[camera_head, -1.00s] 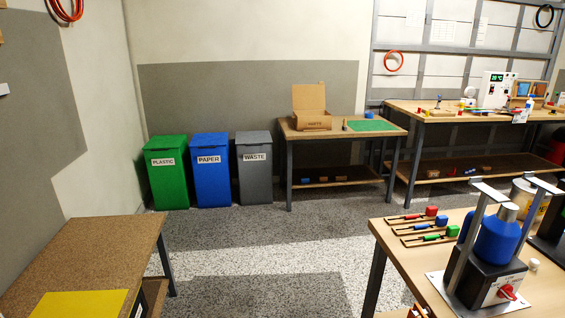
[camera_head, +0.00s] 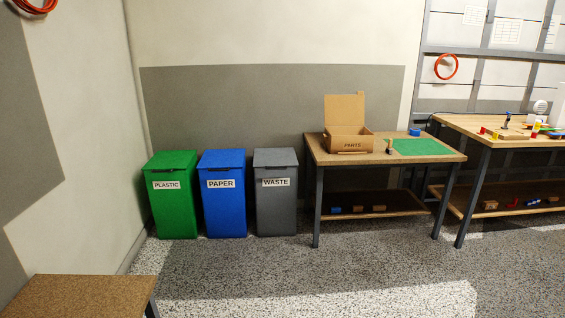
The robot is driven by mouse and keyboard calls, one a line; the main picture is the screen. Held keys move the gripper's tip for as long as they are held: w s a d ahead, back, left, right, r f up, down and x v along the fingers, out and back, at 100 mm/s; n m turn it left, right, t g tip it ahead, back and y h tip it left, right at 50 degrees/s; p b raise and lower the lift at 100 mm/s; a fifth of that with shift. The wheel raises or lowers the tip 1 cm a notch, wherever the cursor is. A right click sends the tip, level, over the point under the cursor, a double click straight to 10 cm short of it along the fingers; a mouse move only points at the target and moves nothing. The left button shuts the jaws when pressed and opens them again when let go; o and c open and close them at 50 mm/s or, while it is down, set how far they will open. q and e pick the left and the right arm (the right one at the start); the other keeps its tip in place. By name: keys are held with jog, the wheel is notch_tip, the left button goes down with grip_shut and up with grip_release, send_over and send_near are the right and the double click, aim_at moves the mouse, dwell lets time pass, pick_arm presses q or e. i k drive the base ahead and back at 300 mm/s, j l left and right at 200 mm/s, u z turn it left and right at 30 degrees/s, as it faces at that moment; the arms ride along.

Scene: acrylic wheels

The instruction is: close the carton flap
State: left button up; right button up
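The carton (camera_head: 350,143) is an open brown cardboard box with a "PARTS" label on its front. It stands on the left part of a wooden table (camera_head: 330,159) against the back wall. Its flap (camera_head: 344,108) stands up at the back edge, roughly upright. Neither of my grippers shows in the head view, and the carton is well ahead of me across the floor.
Green (camera_head: 174,196), blue (camera_head: 222,194) and grey (camera_head: 275,194) bins stand left of the table. A green mat (camera_head: 420,147) lies right of the carton. A low brown table (camera_head: 85,294) is at the near left. Speckled floor (camera_head: 290,275) ahead is clear.

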aim_at(344, 111)
jog(key=i+j+z, duration=0.15)
jog(key=i, duration=1.5)
